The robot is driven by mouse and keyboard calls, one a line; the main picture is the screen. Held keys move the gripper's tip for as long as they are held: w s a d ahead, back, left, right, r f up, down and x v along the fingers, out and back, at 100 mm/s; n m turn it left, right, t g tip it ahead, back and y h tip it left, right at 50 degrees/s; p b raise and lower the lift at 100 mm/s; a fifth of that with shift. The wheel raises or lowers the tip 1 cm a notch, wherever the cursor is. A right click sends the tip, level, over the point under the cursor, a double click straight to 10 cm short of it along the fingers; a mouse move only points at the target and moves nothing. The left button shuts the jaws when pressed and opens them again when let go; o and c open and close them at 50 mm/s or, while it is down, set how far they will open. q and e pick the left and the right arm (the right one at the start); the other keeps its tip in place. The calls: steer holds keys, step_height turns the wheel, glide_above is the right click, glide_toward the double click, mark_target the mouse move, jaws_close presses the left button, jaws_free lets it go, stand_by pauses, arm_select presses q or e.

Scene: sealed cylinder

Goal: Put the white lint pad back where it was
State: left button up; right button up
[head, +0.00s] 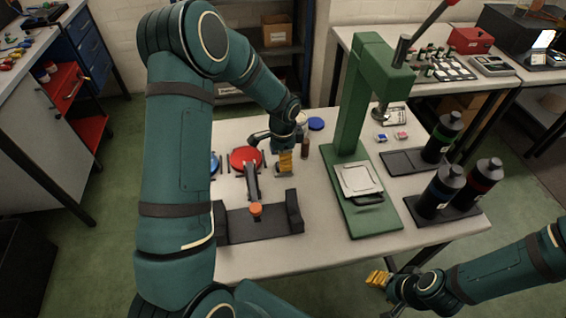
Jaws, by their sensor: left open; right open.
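I cannot single out the white lint pad with certainty. A pale square piece (359,178) lies in a frame with a dark handle, on the base of the green press (347,120). My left gripper (284,172) has yellow fingers and points down over the table, left of the press and right of a red round piece (245,157). It is open; its fingers overlap, so whether anything is under them is hidden. My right gripper (376,279) is open and low, beyond the table's front edge, away from the objects.
A black fixture (262,223) with an orange-topped part stands at the front left. Black bottles with coloured bands (443,137) stand on dark trays at the right. Two small boxes (401,135) and a blue lid (316,124) lie towards the back. The front table edge is mostly clear.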

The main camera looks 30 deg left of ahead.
arm_select(q)
step_height(320, 180, up, 8)
steer(key=p, duration=0.1)
steer(key=shift+r, duration=0.25)
stand_by(0.4)
